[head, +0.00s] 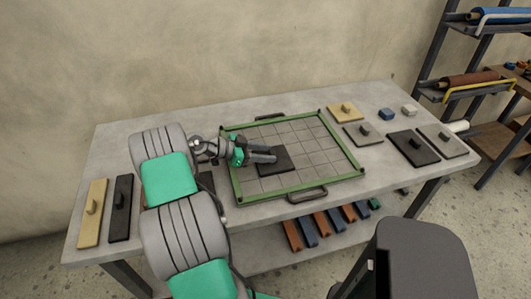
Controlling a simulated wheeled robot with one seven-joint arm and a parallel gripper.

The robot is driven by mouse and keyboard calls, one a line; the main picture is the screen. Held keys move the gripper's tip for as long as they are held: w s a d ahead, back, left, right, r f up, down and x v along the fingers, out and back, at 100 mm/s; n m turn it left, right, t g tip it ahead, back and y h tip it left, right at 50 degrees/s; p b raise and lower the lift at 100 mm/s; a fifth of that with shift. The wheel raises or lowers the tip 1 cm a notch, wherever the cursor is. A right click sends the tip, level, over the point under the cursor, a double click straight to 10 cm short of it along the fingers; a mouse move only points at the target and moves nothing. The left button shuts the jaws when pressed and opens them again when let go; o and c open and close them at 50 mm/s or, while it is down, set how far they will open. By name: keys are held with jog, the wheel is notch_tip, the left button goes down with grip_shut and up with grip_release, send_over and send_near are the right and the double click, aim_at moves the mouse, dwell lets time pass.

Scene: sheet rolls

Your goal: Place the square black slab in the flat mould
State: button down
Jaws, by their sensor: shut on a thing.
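The flat mould is a green-rimmed square frame (343,141) with a pale grid floor and dark handles, lying on the table. A square black slab (283,166) is inside the frame outline, left of centre over the grid. My gripper (271,155) reaches in from the left over the mould's left rim and is shut on this slab; its fingers hide the slab's grip and part of its top. I cannot tell whether the slab touches the mould floor or is held just above it.
Another black slab (408,153) and grey slabs (449,145) lie right of the mould, with a tan slab (345,116) and small blue (386,114) and white blocks (409,110) behind. Long tan (91,222) and black slabs (121,222) lie at left. A rack with rolls (470,80) stands at right.

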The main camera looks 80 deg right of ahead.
jog(key=shift+f, duration=0.2)
jog(key=c, duration=0.8)
grip_release()
jog(key=shift+r, duration=0.1)
